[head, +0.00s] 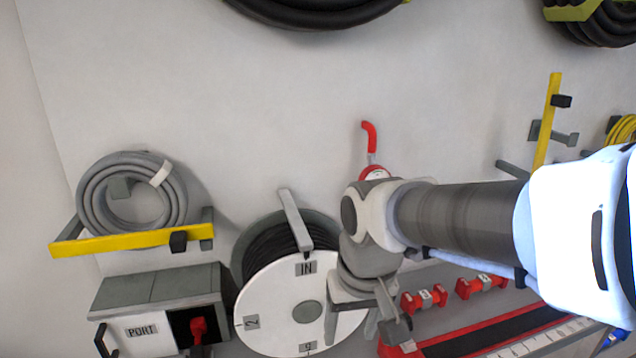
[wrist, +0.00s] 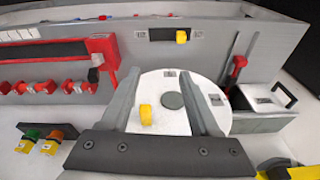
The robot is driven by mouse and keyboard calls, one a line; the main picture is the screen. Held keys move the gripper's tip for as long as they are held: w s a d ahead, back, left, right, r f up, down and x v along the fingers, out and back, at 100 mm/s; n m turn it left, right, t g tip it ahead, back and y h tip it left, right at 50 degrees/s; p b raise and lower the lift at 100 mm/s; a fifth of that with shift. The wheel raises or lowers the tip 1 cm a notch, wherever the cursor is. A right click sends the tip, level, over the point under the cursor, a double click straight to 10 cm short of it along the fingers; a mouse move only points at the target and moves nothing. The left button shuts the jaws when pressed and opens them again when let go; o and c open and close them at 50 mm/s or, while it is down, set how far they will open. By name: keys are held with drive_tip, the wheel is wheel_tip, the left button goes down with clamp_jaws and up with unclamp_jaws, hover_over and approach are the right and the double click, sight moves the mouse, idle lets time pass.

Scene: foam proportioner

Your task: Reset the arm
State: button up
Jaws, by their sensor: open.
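My gripper (head: 362,318) hangs at the end of my arm, which reaches in from the right in the head view. It is in front of the right side of a white labelled disc (head: 275,318). In the wrist view my gripper (wrist: 159,80) has its two fingers spread apart, with the white disc (wrist: 172,82) behind them. A yellow knob (wrist: 146,115) on the disc shows between the fingers, and nothing is seen gripped. I cannot tell how far the fingers are from the disc. My gripper hides the disc's right edge in the head view.
A grey box marked PORT (head: 150,290) stands left of the disc. A grey hose coil (head: 130,200) hangs above it on a yellow-fronted bracket (head: 130,240). A red handle (head: 369,137) is above my wrist. Red numbered fittings (head: 424,299) lie right of my gripper.

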drive_tip(key=s+d+r+m+t, duration=0.2)
drive_tip(key=s+d+r+t, duration=0.1)
drive_tip(key=s+d, duration=0.5)
drive_tip(key=shift+d+r+t+h, duration=0.3)
drive_tip(key=shift+d+r+h, duration=0.1)
drive_tip(key=shift+d+r, duration=0.3)
drive_tip(key=shift+a, duration=0.1)
